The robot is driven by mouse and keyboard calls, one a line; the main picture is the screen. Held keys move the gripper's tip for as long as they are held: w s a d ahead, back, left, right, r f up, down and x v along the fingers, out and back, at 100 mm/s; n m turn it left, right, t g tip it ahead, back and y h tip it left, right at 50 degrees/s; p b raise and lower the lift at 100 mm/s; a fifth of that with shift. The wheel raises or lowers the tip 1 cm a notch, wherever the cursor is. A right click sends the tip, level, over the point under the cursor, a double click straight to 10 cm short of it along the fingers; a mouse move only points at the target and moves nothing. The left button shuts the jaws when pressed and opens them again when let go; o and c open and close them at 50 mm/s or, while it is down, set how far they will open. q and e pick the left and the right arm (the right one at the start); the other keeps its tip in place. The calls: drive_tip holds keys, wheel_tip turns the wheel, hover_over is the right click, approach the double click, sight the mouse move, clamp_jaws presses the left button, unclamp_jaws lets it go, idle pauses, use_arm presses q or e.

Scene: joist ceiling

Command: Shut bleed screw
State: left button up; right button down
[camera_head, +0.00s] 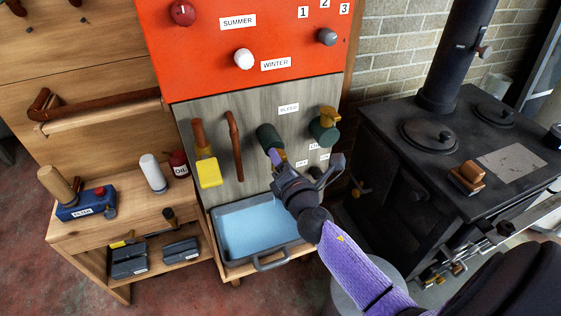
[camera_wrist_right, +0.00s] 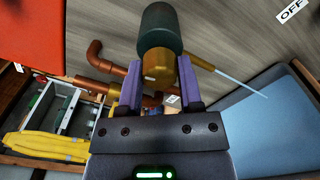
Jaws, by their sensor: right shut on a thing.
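The bleed screw (camera_head: 267,137) is on the grey wood panel beside a "BLEED" label (camera_head: 289,108). In the right wrist view it has a dark green cylindrical body (camera_wrist_right: 160,28) with a brass piece (camera_wrist_right: 157,68) at its near end. My right gripper (camera_head: 276,158) reaches up to it, its purple fingers (camera_wrist_right: 159,88) on either side of the brass piece and shut on it. A thin pale stream (camera_wrist_right: 238,82) runs from the brass fitting toward the blue tray. The fingers partly hide the brass piece in the head view. My left gripper is not in view.
A grey tray (camera_head: 254,264) with a blue inside sits below the panel. A black stove (camera_head: 450,150) stands right.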

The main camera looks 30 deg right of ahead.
drive_tip(key=shift+m, duration=1)
drive_tip(key=shift+c, duration=1.3)
unclamp_jaws()
drive_tip(key=v, duration=1)
drive_tip(key=shift+d, duration=0.1)
